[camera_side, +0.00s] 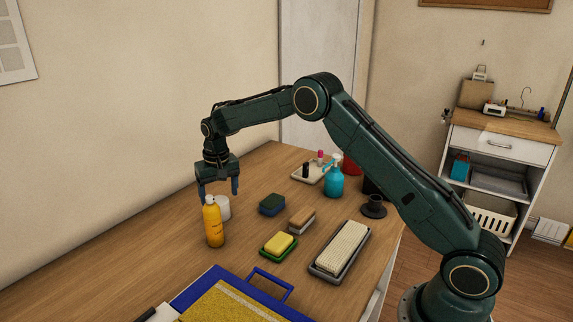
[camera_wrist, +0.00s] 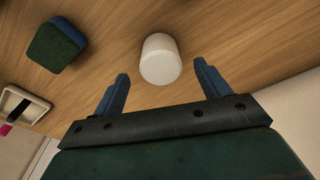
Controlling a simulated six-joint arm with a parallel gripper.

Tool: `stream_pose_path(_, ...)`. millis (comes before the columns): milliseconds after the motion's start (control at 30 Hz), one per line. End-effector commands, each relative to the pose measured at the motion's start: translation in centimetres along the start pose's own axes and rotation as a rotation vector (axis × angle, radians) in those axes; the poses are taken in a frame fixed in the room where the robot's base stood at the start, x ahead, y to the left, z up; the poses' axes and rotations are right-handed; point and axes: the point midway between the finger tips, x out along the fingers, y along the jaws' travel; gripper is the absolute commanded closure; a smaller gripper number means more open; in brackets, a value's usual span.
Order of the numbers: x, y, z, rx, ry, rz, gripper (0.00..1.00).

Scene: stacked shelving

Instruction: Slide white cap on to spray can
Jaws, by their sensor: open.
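The yellow spray can (camera_side: 214,226) stands upright on the wooden table in the side view, with a small pale top. The white cap (camera_side: 224,208) sits on the table just behind and right of the can, partly hidden by it. In the wrist view the white cap (camera_wrist: 160,58) lies ahead of the gap between my fingers, with wood grain around it. My gripper (camera_side: 218,190) points down above the cap and can. Its blue fingers are apart and empty, and they also show in the wrist view (camera_wrist: 161,70). The can is not visible in the wrist view.
A dark green sponge (camera_side: 271,205), a yellow sponge on a green dish (camera_side: 279,244) and a brush (camera_side: 302,219) lie to the right. A blue spray bottle (camera_side: 334,178) and a tray (camera_side: 310,174) stand farther back. A blue-handled dustpan-like item (camera_side: 270,283) lies in front.

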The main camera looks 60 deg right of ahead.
Motion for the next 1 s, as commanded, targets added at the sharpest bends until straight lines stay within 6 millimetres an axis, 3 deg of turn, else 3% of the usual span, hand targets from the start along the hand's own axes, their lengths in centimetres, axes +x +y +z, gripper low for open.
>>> stream_pose_path(333,3.7,0.0,-0.2,0.001,-0.002,0.001,0.25)
stream_pose_path(900,3.9,-0.1,-0.2,0.0,0.0,0.0,0.25)
stream_pose_path(1000,3.9,-0.1,-0.2,0.0,0.0,0.0,0.44)
